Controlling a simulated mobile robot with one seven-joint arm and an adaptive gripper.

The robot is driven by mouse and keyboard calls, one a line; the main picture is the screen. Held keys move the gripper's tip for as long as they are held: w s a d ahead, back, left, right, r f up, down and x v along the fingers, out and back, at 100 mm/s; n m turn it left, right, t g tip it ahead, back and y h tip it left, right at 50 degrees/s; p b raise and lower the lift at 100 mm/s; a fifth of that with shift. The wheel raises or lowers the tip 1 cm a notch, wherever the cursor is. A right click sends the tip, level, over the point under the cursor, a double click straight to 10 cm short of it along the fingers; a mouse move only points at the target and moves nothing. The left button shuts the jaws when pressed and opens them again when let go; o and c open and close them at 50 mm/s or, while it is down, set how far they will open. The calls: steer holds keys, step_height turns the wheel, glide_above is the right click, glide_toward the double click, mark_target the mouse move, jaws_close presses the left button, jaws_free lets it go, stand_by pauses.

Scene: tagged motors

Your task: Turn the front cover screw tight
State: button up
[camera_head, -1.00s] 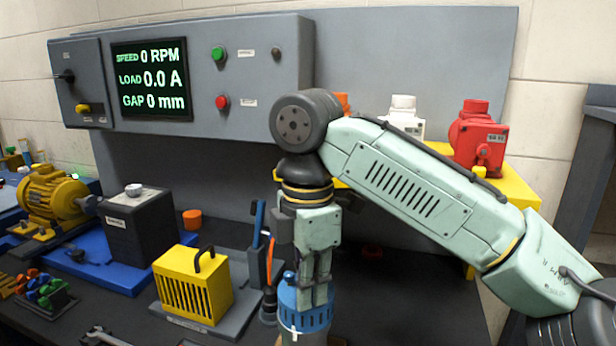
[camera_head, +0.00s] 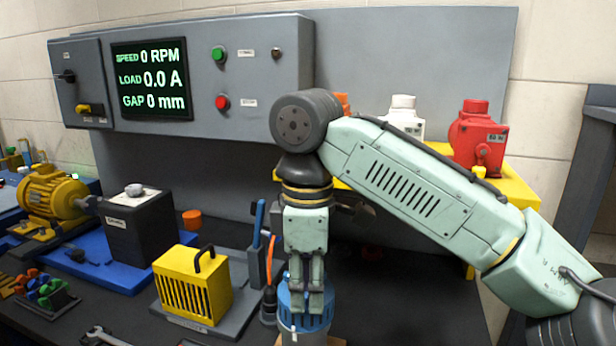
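A blue motor (camera_head: 307,318) with slotted sides stands on end at the bottom centre, its lower part cut by the picture's edge. My gripper (camera_head: 306,289) points straight down over its top, with the fingertips at the blue cover. The two fingers are close together with a narrow gap between them. The front cover screw does not show; the fingers and the angle hide the spot. I cannot tell whether the fingers grip anything.
A yellow slotted box (camera_head: 192,285) and upright tools (camera_head: 259,225) stand left of my gripper. A control panel (camera_head: 215,75) reads zero. White (camera_head: 403,117) and red (camera_head: 478,135) motors stand on a yellow shelf behind my arm.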

steer(key=shift+r, duration=3.5)
steer(key=shift+s+f, duration=0.1)
steer(key=shift+s, duration=0.05)
